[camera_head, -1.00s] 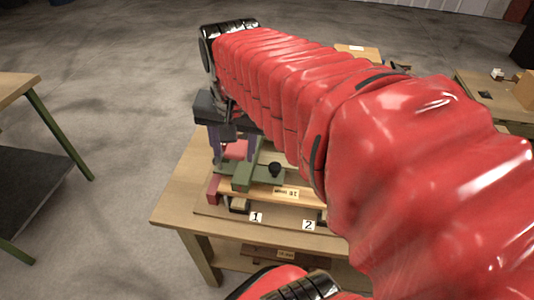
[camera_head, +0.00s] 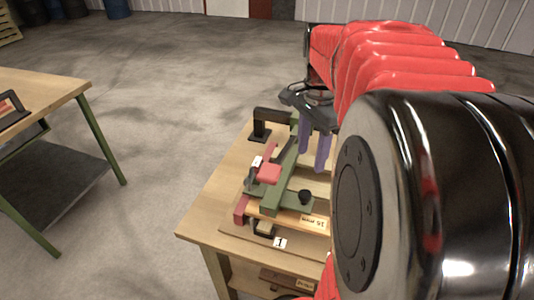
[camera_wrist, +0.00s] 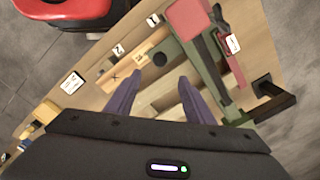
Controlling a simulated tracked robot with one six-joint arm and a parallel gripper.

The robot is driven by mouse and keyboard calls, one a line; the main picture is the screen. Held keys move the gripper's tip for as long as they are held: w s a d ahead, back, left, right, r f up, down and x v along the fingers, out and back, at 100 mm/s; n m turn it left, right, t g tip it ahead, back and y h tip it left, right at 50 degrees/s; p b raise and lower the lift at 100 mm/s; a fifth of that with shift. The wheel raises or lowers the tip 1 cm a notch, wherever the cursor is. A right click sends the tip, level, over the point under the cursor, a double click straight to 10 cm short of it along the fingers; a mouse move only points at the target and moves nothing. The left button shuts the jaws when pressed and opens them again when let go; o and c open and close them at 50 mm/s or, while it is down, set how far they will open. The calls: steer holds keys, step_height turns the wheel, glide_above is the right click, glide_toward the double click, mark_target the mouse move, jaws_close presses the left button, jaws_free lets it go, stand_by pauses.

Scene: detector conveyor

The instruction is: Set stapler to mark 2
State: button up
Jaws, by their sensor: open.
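The stapler (camera_head: 269,174), with red parts on a green frame, stands on the bench fixture near the label for mark 1 (camera_head: 280,243). Its green bar and red arm also show in the wrist view (camera_wrist: 232,62). Mark 2 (camera_wrist: 118,50) shows in the wrist view; my arm hides it in the head view. A black knob (camera_head: 305,197) sits at the front of the green bar. My gripper (camera_head: 312,168) is open, with purple fingers pointing down just right of the green bar.
The wooden bench (camera_head: 205,220) carries the fixture, and a black bracket (camera_head: 265,125) stands behind it. A third label (camera_wrist: 73,82) lies beyond mark 2. Another table (camera_head: 60,85) is at the left, with bare floor between. My arm covers the right side of the head view.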

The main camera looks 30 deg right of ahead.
mark_target(305, 193)
step_height(305, 193, down, 14)
steer(key=shift+r, duration=0.15)
stand_by(0.5)
jaws_close()
stand_by(0.6)
